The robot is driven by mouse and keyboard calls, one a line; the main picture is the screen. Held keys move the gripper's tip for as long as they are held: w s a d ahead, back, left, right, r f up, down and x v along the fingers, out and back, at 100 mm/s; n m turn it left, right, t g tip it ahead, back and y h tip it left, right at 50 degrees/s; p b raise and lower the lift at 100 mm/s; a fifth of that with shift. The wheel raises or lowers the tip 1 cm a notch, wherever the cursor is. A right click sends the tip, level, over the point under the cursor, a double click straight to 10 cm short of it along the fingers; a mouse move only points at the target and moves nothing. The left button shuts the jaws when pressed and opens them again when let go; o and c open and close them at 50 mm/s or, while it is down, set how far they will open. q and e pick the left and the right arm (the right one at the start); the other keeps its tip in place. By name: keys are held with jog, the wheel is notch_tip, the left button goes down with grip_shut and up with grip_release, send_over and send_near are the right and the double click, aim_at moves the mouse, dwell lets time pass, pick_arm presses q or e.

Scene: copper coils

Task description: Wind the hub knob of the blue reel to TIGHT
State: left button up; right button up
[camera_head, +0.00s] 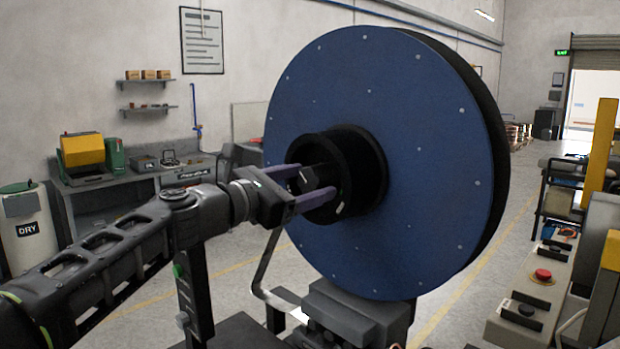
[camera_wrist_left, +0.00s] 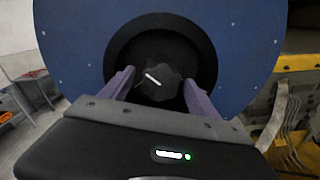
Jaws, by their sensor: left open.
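The blue reel (camera_head: 430,130) stands upright in the middle of the head view, its round face turned toward me. A black hub ring (camera_head: 366,168) sticks out of its centre. Inside is a dark hub knob (camera_wrist_left: 160,79) with a white mark slanting down to the right in the left wrist view. My left gripper (camera_head: 315,184) is open at the hub, its purple fingers pointing into the ring. In the left wrist view the fingers (camera_wrist_left: 158,84) stand on either side of the knob. I cannot tell whether they touch it. No TIGHT label is readable. My right gripper is not in view.
A dark stand (camera_head: 358,318) is under the reel. A workbench (camera_head: 130,180) and a white drum marked DRY (camera_head: 28,235) are at the left.

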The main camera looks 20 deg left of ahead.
pick_arm(q)
jog(key=shift+w+d, duration=0.2)
jog(key=shift+w, duration=0.3)
jog(key=shift+c, duration=0.2)
jog(key=c, duration=1.3)
